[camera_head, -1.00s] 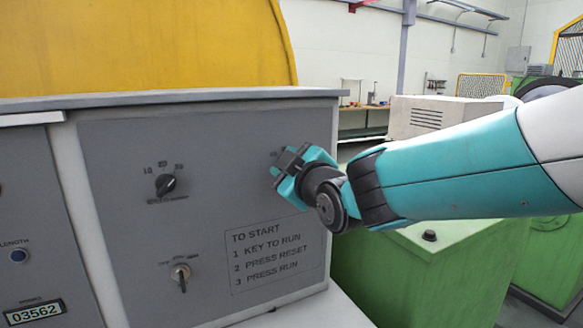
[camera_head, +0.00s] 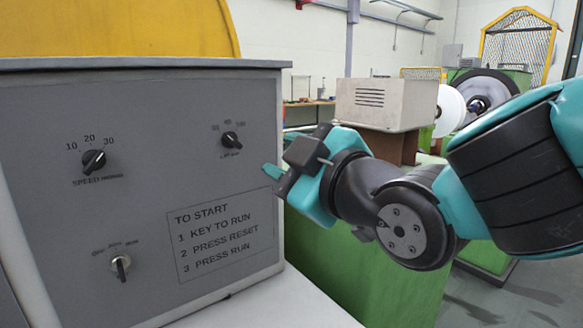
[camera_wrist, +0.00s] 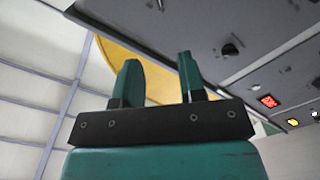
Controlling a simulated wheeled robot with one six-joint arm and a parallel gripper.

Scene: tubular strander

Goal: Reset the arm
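My arm reaches in from the right in the head view, with my gripper (camera_head: 275,178) at the right edge of the grey control panel (camera_head: 150,225). In the wrist view my gripper (camera_wrist: 160,78) has its two teal fingers apart, with nothing between them. The panel carries a black speed knob (camera_head: 93,161), a second black knob (camera_head: 231,140) and a key switch (camera_head: 120,264). The second knob is just left of my gripper and apart from it. Whether a fingertip touches the panel edge cannot be told.
A light ledge (camera_head: 290,305) runs below the panel. A green cabinet (camera_head: 340,265) stands behind my arm, with a beige vented box (camera_head: 385,103) beyond. The wrist view shows a lit red button (camera_wrist: 268,101) and a yellow one (camera_wrist: 293,122) on the panel.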

